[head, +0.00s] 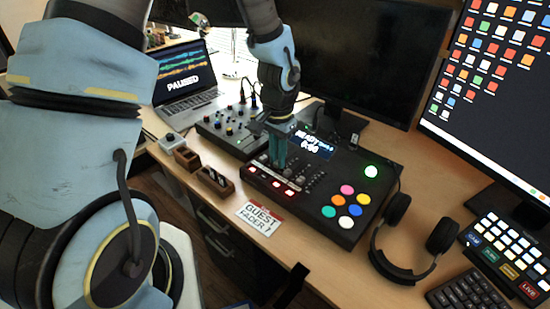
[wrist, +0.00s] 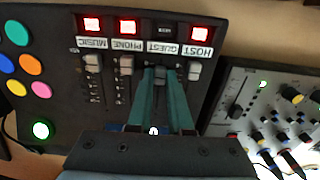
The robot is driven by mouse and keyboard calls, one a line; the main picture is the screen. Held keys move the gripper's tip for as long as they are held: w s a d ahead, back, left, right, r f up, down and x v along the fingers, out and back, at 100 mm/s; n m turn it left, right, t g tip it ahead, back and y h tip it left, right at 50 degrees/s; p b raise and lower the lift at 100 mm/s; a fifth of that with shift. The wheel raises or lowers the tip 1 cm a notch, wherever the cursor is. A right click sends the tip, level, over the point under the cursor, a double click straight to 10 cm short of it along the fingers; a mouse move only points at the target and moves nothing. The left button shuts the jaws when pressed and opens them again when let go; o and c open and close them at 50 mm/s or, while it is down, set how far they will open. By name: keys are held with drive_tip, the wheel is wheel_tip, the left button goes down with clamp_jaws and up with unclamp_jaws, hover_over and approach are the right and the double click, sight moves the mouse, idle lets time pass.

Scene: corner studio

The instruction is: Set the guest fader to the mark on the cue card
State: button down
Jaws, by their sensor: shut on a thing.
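The mixer console (head: 320,195) stands on the desk, with its row of faders at its left end. The guest fader (wrist: 163,74) sits under the upside-down GUEST label in the wrist view. My gripper (head: 277,163) points down over the faders. In the wrist view my gripper (wrist: 160,80) has its two teal fingers on either side of the guest fader's cap, shut on it. The fingers hide much of its slot and scale. The white and red cue card (head: 259,217) lies at the desk's front edge and reads GUEST FADER; its mark is too small to read surely.
The host fader (wrist: 194,70) and phone fader (wrist: 126,66) stand close beside my fingers. A second small mixer (head: 232,130) is behind left. Headphones (head: 410,240) lie right of the console.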

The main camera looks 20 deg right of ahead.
sight(287, 160)
drive_tip(key=w+d, duration=0.2)
drive_tip(key=d, duration=0.1)
drive_tip(key=shift+d, duration=0.2)
drive_tip(key=c, duration=0.8)
unclamp_jaws()
wheel_tip(287, 160, up, 11)
drive_tip(key=shift+f+b, duration=0.1)
drive_tip(key=shift+b, duration=0.4)
